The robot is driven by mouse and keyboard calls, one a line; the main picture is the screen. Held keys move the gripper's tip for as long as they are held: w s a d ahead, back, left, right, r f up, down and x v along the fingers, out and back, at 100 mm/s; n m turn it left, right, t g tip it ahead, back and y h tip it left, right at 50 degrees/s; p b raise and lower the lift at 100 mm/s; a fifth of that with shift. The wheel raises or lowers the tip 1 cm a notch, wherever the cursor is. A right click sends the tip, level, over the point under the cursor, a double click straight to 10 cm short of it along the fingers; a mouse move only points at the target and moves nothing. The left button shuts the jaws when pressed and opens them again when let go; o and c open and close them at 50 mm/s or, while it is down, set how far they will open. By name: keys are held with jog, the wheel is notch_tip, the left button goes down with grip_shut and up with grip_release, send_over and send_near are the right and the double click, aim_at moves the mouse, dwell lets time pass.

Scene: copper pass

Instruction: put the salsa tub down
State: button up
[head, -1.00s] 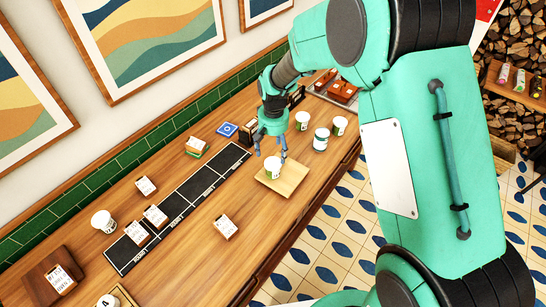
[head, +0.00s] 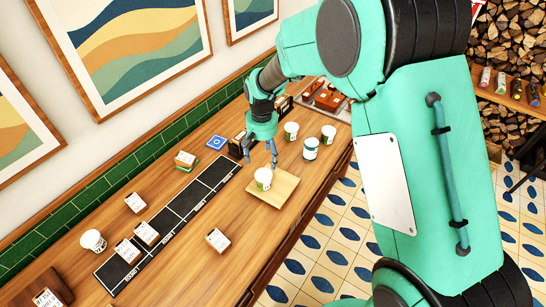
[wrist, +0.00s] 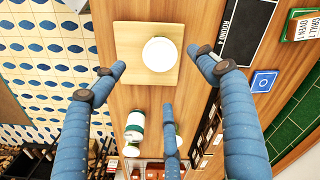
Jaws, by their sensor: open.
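A white tub with a green label (head: 263,180), seemingly the salsa tub, stands upright on a square light-wood board (head: 287,186) on the counter. In the wrist view its pale round lid (wrist: 160,54) lies on the board (wrist: 125,36). My gripper (head: 262,160) is open and empty, just above and behind the tub in the head view. In the wrist view its blue fingers (wrist: 158,62) are spread apart, clear of the lid. The tub's label text is too small to read.
More tubs (head: 291,131), (head: 328,134), (head: 311,148) stand behind the board. A black strip with marked sections (head: 180,206) runs along the counter, with small labelled boxes (head: 146,233), (head: 217,240) on and beside it. A blue square (head: 216,143) lies near the wall.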

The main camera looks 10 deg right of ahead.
jog(key=s+d+r+t, duration=0.1)
jog(key=s+d+r, duration=0.3)
jog(key=s+r, duration=0.45)
jog(key=s+d+r+t, duration=0.25)
jog(key=s+r, duration=0.25)
jog(key=r, duration=0.7)
jog(key=s+d+r+t, duration=0.1)
jog(key=s+d+r, duration=0.1)
jog(key=s, duration=0.8)
jog(key=s+d+r+t, duration=0.1)
jog(key=s+d+r, duration=0.2)
jog(key=s, duration=0.7)
jog(key=shift+s+d+r, duration=0.15)
jog(key=shift+s+r, duration=0.1)
jog(key=shift+r, duration=0.7)
notch_tip(320, 180, down, 6)
jog(key=b, duration=0.6)
jog(key=shift+f, duration=0.2)
